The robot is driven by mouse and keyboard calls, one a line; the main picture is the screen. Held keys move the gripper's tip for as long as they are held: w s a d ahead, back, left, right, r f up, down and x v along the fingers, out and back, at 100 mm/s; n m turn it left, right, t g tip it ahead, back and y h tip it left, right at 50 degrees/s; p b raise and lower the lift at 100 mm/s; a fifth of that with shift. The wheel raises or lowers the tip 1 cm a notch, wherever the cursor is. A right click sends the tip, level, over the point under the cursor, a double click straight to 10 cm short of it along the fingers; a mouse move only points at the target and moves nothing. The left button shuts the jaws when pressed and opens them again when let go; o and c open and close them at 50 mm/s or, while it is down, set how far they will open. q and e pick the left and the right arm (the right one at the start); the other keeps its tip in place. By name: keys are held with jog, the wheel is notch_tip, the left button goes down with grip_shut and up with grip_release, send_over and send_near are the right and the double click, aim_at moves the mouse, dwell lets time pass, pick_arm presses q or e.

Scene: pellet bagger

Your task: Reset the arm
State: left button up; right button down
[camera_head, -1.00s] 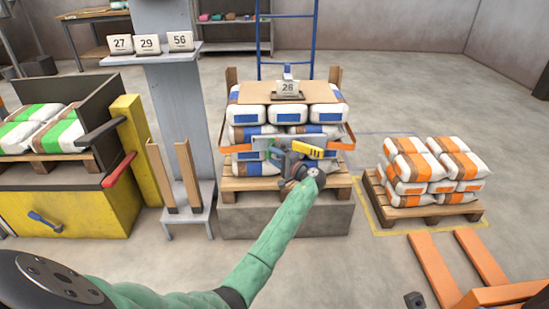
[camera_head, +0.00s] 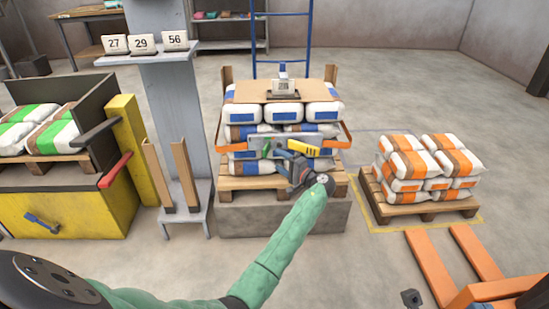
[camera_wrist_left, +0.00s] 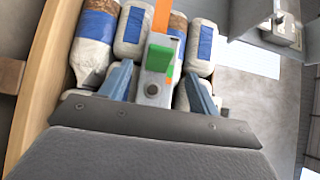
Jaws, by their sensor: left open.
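My left gripper (camera_head: 286,160) reaches in on the green arm to the front of the stack of blue-banded bags. It is open. In the left wrist view its two blue-grey fingers (camera_wrist_left: 160,84) stand apart on either side of a grey box with a green button (camera_wrist_left: 158,66); I cannot tell whether they touch it. A grey bar with orange ends (camera_head: 322,142) crosses the stack's front, with a yellow label (camera_head: 303,147) on it. The gripper hides part of the bar. My right gripper is not in view.
Orange-banded bags (camera_head: 426,160) sit on a pallet at right. Orange forks (camera_head: 432,262) lie in front. A yellow bin (camera_head: 75,205) stands at left.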

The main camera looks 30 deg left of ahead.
pick_arm(q)
jog(key=shift+v, duration=1.1)
